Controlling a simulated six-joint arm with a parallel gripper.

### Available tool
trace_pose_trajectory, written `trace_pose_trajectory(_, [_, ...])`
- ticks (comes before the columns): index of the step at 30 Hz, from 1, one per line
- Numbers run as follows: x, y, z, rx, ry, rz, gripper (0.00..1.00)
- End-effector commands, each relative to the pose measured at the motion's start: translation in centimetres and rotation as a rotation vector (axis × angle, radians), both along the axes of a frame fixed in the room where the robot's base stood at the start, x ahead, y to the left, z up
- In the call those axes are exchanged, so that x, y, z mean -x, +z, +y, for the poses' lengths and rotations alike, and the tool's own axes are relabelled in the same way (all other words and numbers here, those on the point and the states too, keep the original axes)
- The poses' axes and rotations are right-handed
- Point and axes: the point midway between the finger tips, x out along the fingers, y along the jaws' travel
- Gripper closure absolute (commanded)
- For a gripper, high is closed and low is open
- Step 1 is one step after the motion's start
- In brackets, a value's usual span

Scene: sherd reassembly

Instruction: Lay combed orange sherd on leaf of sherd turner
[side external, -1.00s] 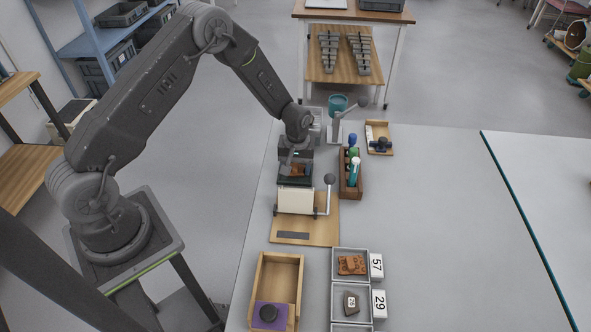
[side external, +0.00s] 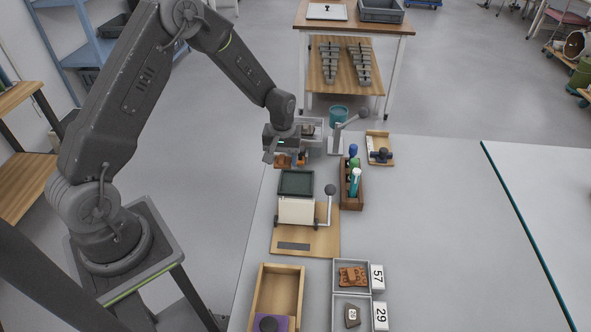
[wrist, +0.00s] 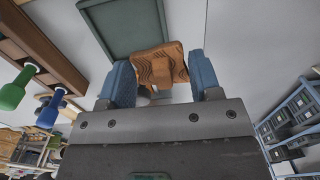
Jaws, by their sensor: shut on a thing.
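The combed orange sherd (wrist: 160,66) has dark wavy lines and sits between the blue fingertips of my gripper (wrist: 165,82) in the wrist view. In the side view the sherd (side external: 283,160) shows small below my gripper (side external: 290,156), held in the air behind the sherd turner. The sherd turner (side external: 296,211) is a white box on a wooden board with a ball-ended crank at its right. The leaf (wrist: 125,28) also shows beyond the sherd in the wrist view.
A wooden rack of coloured tools (side external: 352,190) stands right of the turner. A lever device (side external: 336,142) stands behind. In front are a wooden box (side external: 266,290) and grey trays (side external: 337,298) with another orange sherd (side external: 353,276) and a grey-brown one. The table's right side is clear.

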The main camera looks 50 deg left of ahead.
Motion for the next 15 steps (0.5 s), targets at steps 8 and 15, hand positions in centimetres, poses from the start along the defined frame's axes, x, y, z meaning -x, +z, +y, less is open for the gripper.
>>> trace_pose_trajectory(8, [3.1, 3.3, 4.6, -0.001, 0.004, -0.002, 0.65])
trace_pose_trajectory(15, [3.8, 4.3, 4.8, 0.000, -0.004, 0.000, 0.66])
